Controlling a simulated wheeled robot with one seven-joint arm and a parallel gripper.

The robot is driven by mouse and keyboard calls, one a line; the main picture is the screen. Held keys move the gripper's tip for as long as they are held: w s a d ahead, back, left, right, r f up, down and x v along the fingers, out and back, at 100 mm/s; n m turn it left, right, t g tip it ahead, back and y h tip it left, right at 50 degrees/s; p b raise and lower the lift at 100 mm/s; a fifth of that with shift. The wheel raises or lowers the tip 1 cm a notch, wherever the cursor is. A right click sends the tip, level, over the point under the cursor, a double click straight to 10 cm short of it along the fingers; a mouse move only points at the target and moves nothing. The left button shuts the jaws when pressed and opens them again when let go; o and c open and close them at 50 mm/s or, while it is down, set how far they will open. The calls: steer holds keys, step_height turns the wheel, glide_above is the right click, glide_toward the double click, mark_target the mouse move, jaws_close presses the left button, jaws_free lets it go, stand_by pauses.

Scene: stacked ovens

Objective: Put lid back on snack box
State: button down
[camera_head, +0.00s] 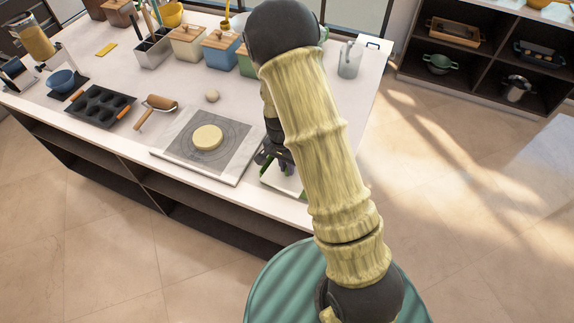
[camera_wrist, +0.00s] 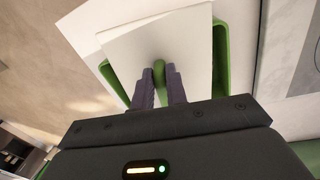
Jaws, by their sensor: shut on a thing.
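My gripper (camera_wrist: 160,88) is shut on the green knob (camera_wrist: 159,72) of a white square lid (camera_wrist: 165,42) in the wrist view. The green snack box (camera_wrist: 221,60) shows past the lid's right side and lower left. The lid covers most of the box opening and is turned slightly against it. Whether the lid touches the rim cannot be told. In the head view my gripper (camera_head: 273,158) is at the counter's front edge, over the white lid (camera_head: 287,182). My arm hides much of the lid and box there.
Left of the gripper is a board (camera_head: 175,148) with a round of dough (camera_head: 207,137). A rolling pin (camera_head: 155,111) and a muffin tin (camera_head: 100,104) lie further left. Lidded canisters (camera_head: 220,50) stand behind, and a metal pitcher (camera_head: 350,60) is at the back right.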

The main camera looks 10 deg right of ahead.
steer(key=shift+s+f, duration=0.1)
steer(key=c, duration=1.3)
jaws_free()
steer(key=shift+o, duration=0.3)
steer(key=o, duration=0.4)
steer(key=shift+r, duration=0.35)
steer(key=shift+r+p, duration=2.8)
steer(key=shift+r, duration=0.45)
